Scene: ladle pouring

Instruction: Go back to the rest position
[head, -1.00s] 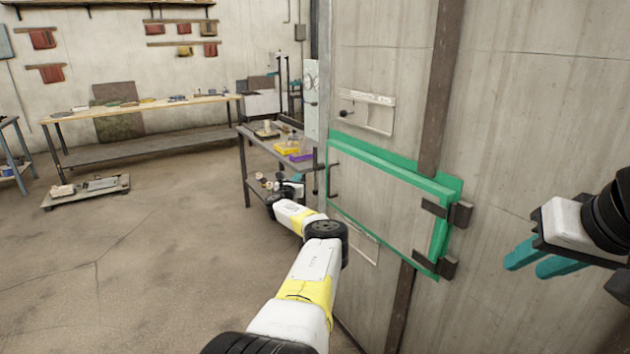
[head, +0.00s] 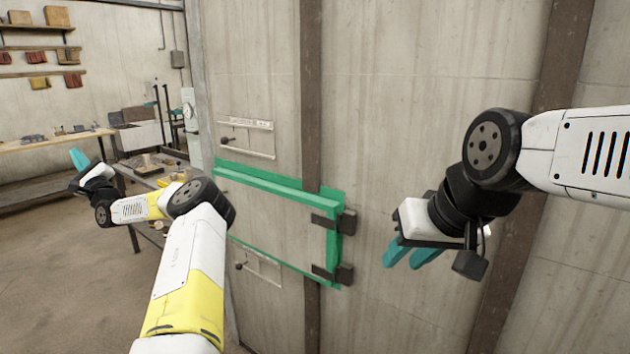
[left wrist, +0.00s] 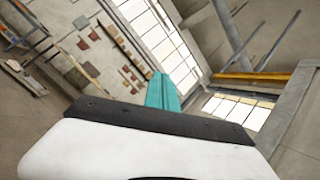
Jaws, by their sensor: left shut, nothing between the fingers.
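My left gripper (head: 79,157) is at the far left of the head view, raised in front of the back workbench. Its teal fingers are together and empty. The left wrist view shows these fingers closed side by side (left wrist: 162,92), with only the room beyond them. My right gripper (head: 408,257) is right of the middle in the head view, in front of the grey wall. Its two teal fingers are spread apart and point down-left, with nothing seen between them.
A grey panelled wall (head: 400,130) fills the right side, with a green-framed hatch (head: 270,190) on dark hinges. A small table (head: 150,165) with items stands behind my left forearm. A workbench (head: 50,143) stands at the back left. Floor (head: 50,270) at lower left is clear.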

